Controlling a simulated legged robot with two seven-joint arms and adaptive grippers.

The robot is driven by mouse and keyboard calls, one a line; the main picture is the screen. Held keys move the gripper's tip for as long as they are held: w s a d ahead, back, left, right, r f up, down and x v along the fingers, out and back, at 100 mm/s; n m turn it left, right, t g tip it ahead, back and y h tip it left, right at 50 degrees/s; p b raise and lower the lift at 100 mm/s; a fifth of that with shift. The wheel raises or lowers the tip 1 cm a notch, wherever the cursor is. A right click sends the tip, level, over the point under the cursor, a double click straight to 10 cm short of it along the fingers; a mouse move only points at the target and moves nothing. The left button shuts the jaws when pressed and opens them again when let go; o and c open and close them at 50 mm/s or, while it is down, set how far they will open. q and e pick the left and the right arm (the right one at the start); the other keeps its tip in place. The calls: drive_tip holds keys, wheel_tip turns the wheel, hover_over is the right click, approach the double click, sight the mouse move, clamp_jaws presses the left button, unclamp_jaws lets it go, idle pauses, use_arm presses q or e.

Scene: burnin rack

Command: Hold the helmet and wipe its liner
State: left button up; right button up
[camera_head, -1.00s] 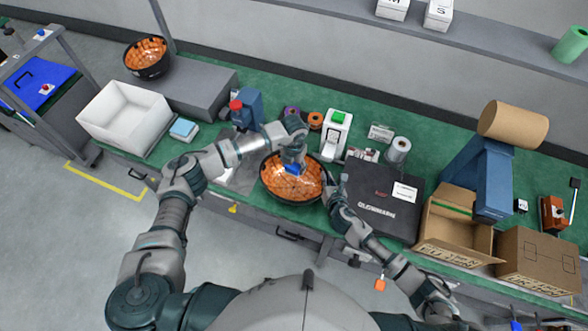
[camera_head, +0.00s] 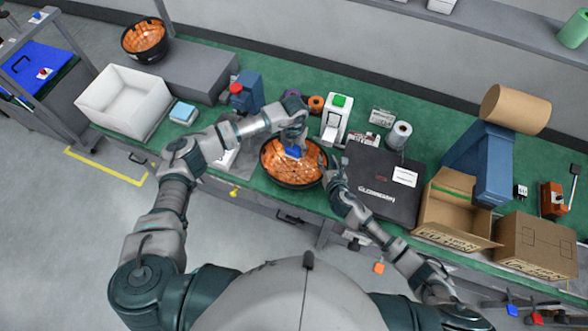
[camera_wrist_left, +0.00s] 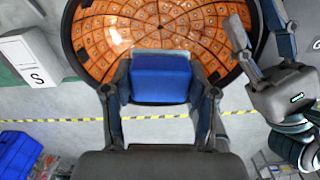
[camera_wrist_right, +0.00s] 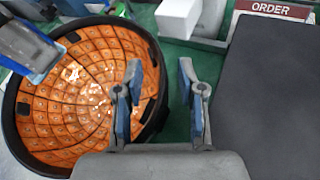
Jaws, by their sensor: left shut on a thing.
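The helmet (camera_head: 279,174) lies upside down on the green bench, its orange padded liner facing up inside a black rim. It also fills the left of the right wrist view (camera_wrist_right: 70,110) and the top of the left wrist view (camera_wrist_left: 110,40). My left gripper (camera_head: 293,145) is shut on a blue block (camera_wrist_left: 160,78) and holds it over the liner. Whether the block touches the liner cannot be told. My right gripper (camera_wrist_right: 160,105) is at the helmet's right side, fingers apart, one over the liner side and one outside, with the rim between them.
A black case (camera_head: 372,190) lies close right of the helmet, with open (camera_head: 455,205) and closed (camera_head: 535,245) cardboard boxes beyond. A white bin (camera_head: 125,105) and a second orange-lined helmet (camera_head: 145,40) on a grey block are at left. A white device (camera_head: 336,118) stands behind.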

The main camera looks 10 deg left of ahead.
drive_tip(key=v, duration=1.2)
